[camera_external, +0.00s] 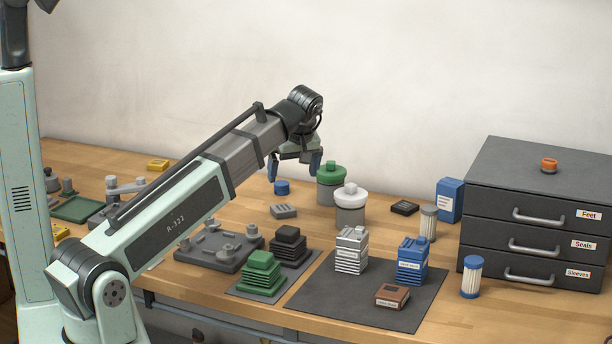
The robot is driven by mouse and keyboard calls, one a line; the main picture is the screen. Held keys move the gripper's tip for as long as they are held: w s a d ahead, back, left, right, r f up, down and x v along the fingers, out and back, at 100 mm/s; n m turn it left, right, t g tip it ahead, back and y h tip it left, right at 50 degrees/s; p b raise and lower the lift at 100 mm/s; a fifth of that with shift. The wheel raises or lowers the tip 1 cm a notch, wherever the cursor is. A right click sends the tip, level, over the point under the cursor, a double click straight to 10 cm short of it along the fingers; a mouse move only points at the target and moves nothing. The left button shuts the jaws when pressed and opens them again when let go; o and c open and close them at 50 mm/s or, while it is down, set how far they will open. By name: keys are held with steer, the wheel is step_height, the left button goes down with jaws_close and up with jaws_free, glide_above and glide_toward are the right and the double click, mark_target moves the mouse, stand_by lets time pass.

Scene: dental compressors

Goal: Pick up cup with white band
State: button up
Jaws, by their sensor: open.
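The likely cup with white band (350,216) is a grey cylinder with a broad white ring and knob on top, upright on the wooden bench. A similar grey cup with a green band (331,193) stands close behind it, to its left. My gripper (295,174) is open, with its two dark blue fingers apart and pointing down. It is above the bench, up and left of the white-banded cup, near the green-banded one. Nothing shows between the fingers. The exact depth gap to the cups cannot be judged.
A dark mat (350,305) in front holds ribbed white and blue blocks and a brown box. A dark drawer cabinet (530,170) stands right. A black square (405,208) lies right of the cup.

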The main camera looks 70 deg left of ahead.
step_height(320, 180, up, 7)
steer(key=m+t+h, duration=0.1)
steer(key=h, duration=0.1)
glide_above(352, 185)
steer(key=shift+n+g+h, duration=0.5)
steer(key=shift+n+h, duration=0.1)
steer(key=f, duration=0.8)
steer(key=shift+s+d, duration=0.25)
steer(key=shift+d, duration=0.1)
steer(key=shift+w+a+f, duration=0.1)
steer(key=shift+a+f, duration=0.1)
steer(key=shift+f, duration=0.7)
steer(key=shift+w+a+f, duration=0.1)
steer(key=shift+a+f, duration=0.1)
steer(key=shift+f, duration=0.7)
steer(key=shift+a+f, duration=0.2)
steer(key=shift+f, duration=0.7)
steer(key=shift+c, duration=0.4)
steer(key=c, duration=1)
